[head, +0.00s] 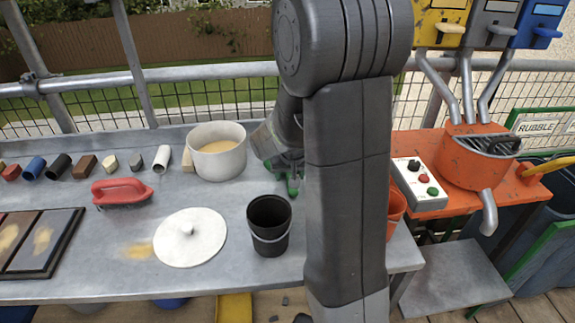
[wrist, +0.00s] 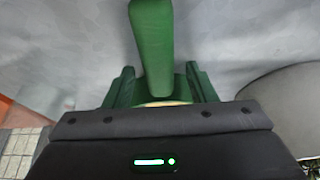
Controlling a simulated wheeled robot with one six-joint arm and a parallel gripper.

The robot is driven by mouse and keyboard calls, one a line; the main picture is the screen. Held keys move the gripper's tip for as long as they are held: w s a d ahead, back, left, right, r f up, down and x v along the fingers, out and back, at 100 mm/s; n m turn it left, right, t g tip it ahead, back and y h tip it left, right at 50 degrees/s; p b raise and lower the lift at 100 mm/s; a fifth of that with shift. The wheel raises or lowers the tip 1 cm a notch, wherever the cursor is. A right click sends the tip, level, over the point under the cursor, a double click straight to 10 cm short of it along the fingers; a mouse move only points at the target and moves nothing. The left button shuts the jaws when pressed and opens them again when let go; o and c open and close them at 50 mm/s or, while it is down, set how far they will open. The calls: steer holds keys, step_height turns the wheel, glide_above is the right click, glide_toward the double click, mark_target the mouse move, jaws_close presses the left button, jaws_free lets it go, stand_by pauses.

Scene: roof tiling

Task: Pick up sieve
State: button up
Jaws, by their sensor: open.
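A green handle-like piece stands out in the wrist view (wrist: 153,45), running up from between the jaws of my gripper (wrist: 160,88). It may be the sieve's handle, but I see no mesh, so I cannot tell. A pale curved edge shows at its lower end. Green parts flank it left and right, with gaps between. My gripper is open, low over the grey bench, just right of the white pot; it also shows in the head view (head: 285,172). My arm hides the bench behind it. I cannot tell whether the jaws touch the green piece.
The pot (head: 219,160) stands close left of my gripper. A black bucket (head: 269,225) is in front, a white lid (head: 190,237) and a red-handled float (head: 122,193) farther left. Several small samples line the back. An orange machine (head: 475,165) stands right.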

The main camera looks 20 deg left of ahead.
steer(key=c, duration=1.1)
steer(key=shift+r, duration=0.1)
